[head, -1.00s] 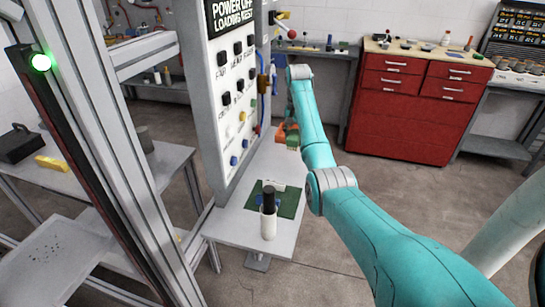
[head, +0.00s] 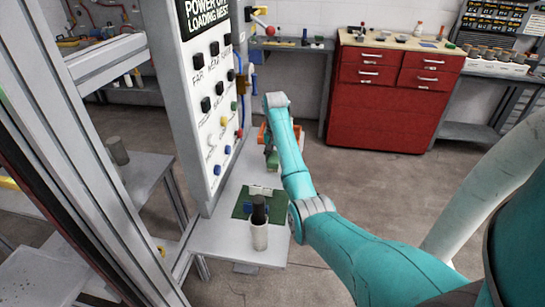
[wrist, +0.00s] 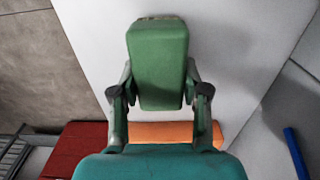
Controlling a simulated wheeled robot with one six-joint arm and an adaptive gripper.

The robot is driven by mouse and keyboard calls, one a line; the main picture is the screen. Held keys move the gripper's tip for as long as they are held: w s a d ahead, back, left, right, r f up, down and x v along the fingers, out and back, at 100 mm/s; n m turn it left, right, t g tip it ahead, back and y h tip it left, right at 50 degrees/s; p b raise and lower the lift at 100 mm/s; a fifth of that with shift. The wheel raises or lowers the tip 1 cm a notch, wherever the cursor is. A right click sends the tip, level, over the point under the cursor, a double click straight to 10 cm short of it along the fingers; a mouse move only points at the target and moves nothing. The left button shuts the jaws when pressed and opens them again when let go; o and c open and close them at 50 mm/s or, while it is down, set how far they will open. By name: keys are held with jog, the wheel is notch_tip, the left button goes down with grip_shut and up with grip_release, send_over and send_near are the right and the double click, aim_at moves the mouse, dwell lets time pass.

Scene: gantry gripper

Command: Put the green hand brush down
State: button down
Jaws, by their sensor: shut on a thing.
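The green hand brush (wrist: 158,65) is held between the two fingers of my gripper (wrist: 160,92) in the wrist view. A thin brownish edge shows at its far end, in front of a pale surface. In the head view the brush (head: 271,161) shows small below the end of my arm, over the far part of the pale narrow bench (head: 228,238). My gripper is mostly hidden there by my arm. I cannot tell whether the brush touches the bench.
An orange thing (head: 264,134) is close beside my gripper. A green mat (head: 241,207) and a white cup (head: 260,236) with a black-handled thing stand on the bench's near end. A button panel (head: 205,120) rises on the left. A red cabinet (head: 375,110) stands behind.

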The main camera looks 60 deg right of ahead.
jog(key=shift+f, duration=0.2)
jog(key=c, duration=0.6)
grip_release()
